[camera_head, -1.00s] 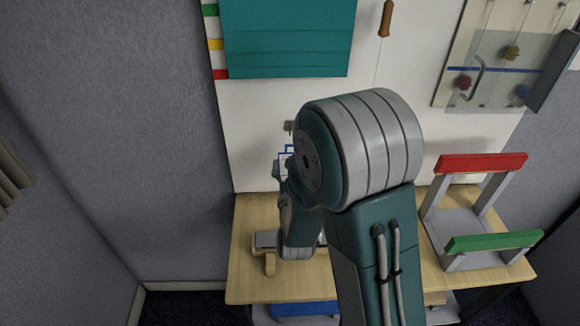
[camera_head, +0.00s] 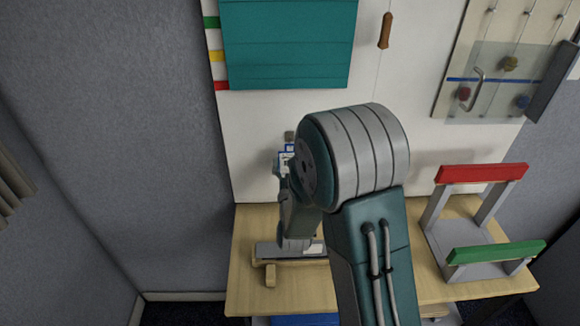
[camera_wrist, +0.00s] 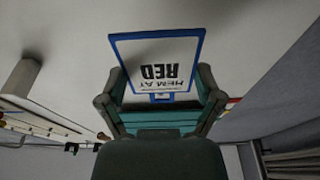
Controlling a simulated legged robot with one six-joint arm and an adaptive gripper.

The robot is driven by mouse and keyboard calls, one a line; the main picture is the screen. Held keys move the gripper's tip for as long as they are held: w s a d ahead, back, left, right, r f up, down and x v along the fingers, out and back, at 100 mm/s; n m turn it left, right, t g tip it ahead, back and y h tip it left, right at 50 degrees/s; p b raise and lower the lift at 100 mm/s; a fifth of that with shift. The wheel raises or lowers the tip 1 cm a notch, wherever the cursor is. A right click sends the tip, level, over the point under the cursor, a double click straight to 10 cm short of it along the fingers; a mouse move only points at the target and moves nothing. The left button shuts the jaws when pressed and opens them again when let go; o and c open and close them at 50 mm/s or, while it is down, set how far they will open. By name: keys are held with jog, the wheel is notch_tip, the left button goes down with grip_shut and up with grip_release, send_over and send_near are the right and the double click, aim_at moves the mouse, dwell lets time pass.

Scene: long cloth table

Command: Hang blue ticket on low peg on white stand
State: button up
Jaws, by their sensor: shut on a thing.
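The ticket is a white card with a blue border and dark print (camera_wrist: 172,65). In the wrist view it stands out beyond the jaws, its print upside down. My gripper (camera_wrist: 162,104) is shut on the blue tab at its edge. In the head view the ticket (camera_head: 287,150) shows small beside my arm, and my gripper (camera_head: 281,166) is partly hidden by its links. A short grey peg (camera_head: 289,136) on the white board (camera_head: 245,125) appears just above the ticket. Whether they touch cannot be told. A grey post (camera_wrist: 21,77), perhaps a peg, shows left in the wrist view.
A teal panel (camera_head: 288,45) hangs on the board above. A wooden table (camera_head: 245,285) lies below, with a grey rack (camera_head: 430,215) with red and green bars at right. A clear-fronted panel (camera_head: 490,80) is upper right. The board left of the ticket is bare.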

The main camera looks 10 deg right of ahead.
jog(key=shift+w+d+f, duration=0.15)
jog(key=shift+w, duration=0.4)
jog(key=shift+w+d+f, duration=0.1)
jog(key=shift+w+f, duration=0.05)
jog(key=shift+w, duration=0.4)
jog(key=o, duration=0.5)
jog(key=shift+s, duration=0.1)
jog(key=v, duration=0.7)
jog(key=shift+s+a+f, duration=0.1)
jog(key=shift+f, duration=0.1)
